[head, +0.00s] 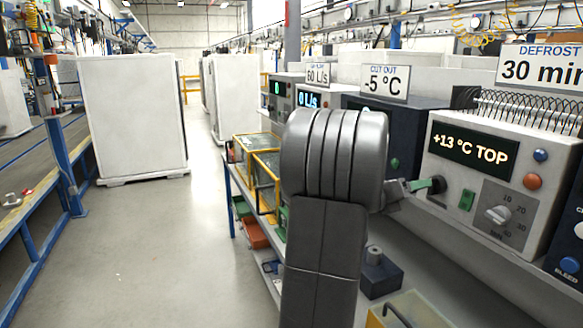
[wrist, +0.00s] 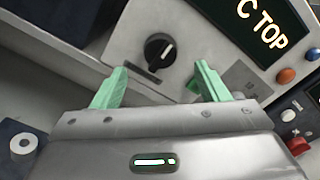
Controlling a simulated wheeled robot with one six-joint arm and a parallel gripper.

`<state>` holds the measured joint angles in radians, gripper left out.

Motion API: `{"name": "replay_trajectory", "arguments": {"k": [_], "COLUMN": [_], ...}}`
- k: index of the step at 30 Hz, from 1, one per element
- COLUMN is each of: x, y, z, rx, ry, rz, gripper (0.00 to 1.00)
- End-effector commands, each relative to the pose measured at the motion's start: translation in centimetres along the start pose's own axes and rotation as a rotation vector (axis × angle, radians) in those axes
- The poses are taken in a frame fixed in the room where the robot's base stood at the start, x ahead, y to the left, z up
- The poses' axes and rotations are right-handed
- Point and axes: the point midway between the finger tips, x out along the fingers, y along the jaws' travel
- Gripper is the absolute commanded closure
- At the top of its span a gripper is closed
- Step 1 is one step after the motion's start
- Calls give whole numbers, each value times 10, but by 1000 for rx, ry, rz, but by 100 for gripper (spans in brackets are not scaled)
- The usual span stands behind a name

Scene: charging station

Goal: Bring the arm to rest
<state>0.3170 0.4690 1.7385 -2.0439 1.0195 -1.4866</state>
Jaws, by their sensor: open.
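My arm rises through the middle of the head view, and my gripper (head: 414,187) points right toward a white control box (head: 477,228) whose display reads "+13 °C TOP". In the wrist view my gripper (wrist: 161,67) is open, with its two green fingers spread wide and nothing held. A black knob (wrist: 158,47) with a white mark is on the panel ahead, between and just beyond the fingertips. Gaps show on both sides of the knob. In the head view the knob (head: 438,184) is partly hidden by the fingers. I cannot tell the exact distance to it.
Yellow-framed bins (head: 265,180) stand left of my arm. The floor (head: 165,245) at left is clear, with a white cabinet (head: 133,115) beyond.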

Motion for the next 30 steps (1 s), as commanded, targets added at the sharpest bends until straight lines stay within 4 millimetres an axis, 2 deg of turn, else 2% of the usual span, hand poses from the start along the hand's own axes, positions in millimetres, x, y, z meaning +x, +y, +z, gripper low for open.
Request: {"name": "replay_trajectory", "arguments": {"k": [1,6,13,15,20,30], "x": [-12,-45,-80,-63,-35,33], "y": [2,2,1,-1,-2,-2], "z": [0,0,-1,-1,0,0], "rx": [1,1,0,-1,-1,0], "ry": [-3,-3,-1,4,4,4], "rz": [4,3,3,-2,-3,-3], "gripper": [32,32,32,32,32,32]}}
